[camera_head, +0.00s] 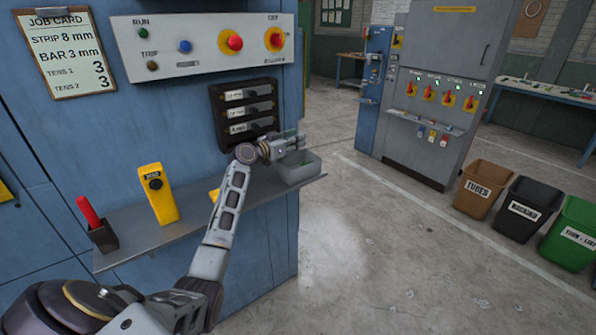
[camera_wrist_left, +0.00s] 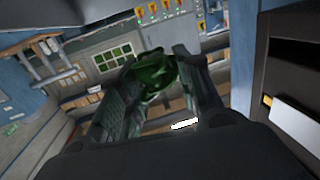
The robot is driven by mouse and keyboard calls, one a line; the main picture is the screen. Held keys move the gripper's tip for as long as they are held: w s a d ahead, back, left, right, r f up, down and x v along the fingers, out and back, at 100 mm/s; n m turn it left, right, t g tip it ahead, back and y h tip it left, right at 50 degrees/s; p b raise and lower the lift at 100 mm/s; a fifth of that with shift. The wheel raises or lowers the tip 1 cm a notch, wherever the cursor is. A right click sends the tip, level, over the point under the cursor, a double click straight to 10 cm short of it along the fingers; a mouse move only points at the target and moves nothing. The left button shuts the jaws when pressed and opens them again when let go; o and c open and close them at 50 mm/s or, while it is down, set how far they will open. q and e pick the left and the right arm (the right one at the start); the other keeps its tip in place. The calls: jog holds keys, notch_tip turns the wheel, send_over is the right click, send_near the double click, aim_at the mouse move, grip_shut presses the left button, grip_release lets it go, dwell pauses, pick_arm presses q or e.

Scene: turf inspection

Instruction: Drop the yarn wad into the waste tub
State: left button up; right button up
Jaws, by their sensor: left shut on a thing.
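My left gripper (camera_head: 290,143) reaches across the shelf from the left in the head view. It is above the small grey open tub (camera_head: 300,170) at the shelf's right end. In the left wrist view its fingers (camera_wrist_left: 157,95) are shut on a dark green yarn wad (camera_wrist_left: 157,72). The wad cannot be made out in the head view. The tub's inside is mostly hidden. My right gripper is not in view.
The blue machine carries a dark block of labelled drawers or switches (camera_head: 247,112) just behind the gripper. A yellow device (camera_head: 157,193) and a red-handled tool (camera_head: 90,214) stand on the shelf (camera_head: 150,236). Brown, black and green bins (camera_head: 571,236) stand at the far right.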

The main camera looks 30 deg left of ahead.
pick_arm(q)
jog(key=shift+f, duration=0.1)
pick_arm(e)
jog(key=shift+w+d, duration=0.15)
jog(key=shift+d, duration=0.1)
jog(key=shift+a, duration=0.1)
pick_arm(q)
jog(key=o, duration=0.8)
jog(key=shift+c, duration=0.2)
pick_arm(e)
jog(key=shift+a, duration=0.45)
pick_arm(q)
jog(key=shift+s, duration=0.2)
jog(key=shift+s+a, duration=0.15)
jog(key=shift+s, duration=0.3)
jog(key=v, duration=1)
jog(key=shift+s, duration=0.35)
